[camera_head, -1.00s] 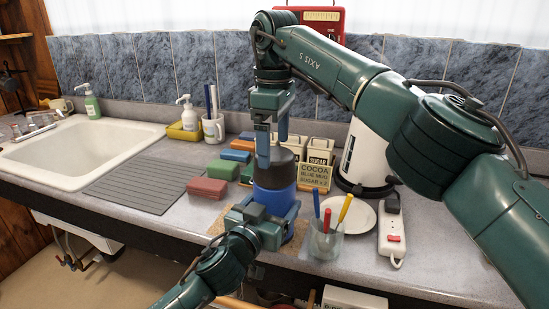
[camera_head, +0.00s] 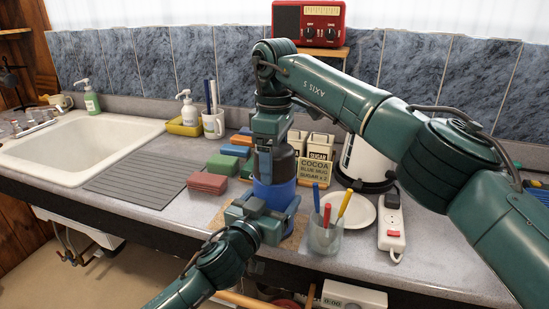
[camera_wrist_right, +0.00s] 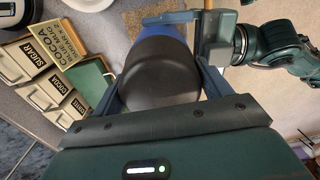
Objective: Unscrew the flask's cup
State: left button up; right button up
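The flask has a blue body (camera_head: 272,192) and a dark cup (camera_head: 284,163) on top, and stands upright on the counter. My left gripper (camera_head: 272,212) comes in low from the front and is shut around the blue body. My right gripper (camera_head: 268,160) points down from above, with its fingers on either side of the cup. In the right wrist view the cup (camera_wrist_right: 160,75) fills most of the space between the fingers; I cannot tell whether both touch it. The blue body (camera_wrist_right: 163,32) shows beyond it, partly hidden.
A glass with pens (camera_head: 325,236) stands close right of the flask, before a white plate (camera_head: 357,210). A power strip (camera_head: 391,228) lies further right. Labelled canisters (camera_head: 320,147) and a sign (camera_head: 314,172) stand behind.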

jog(key=c, duration=0.4)
jog(key=n, duration=0.4)
jog(key=shift+c, duration=0.2)
jog(key=n, duration=1.9)
jog(key=shift+r+n, duration=0.1)
jog(key=shift+n, duration=0.2)
jog(key=n, duration=0.8)
jog(key=shift+n, duration=0.3)
jog(key=n, duration=2.3)
jog(key=shift+n, duration=0.4)
jog(key=n, duration=0.6)
jog(key=shift+n, duration=0.3)
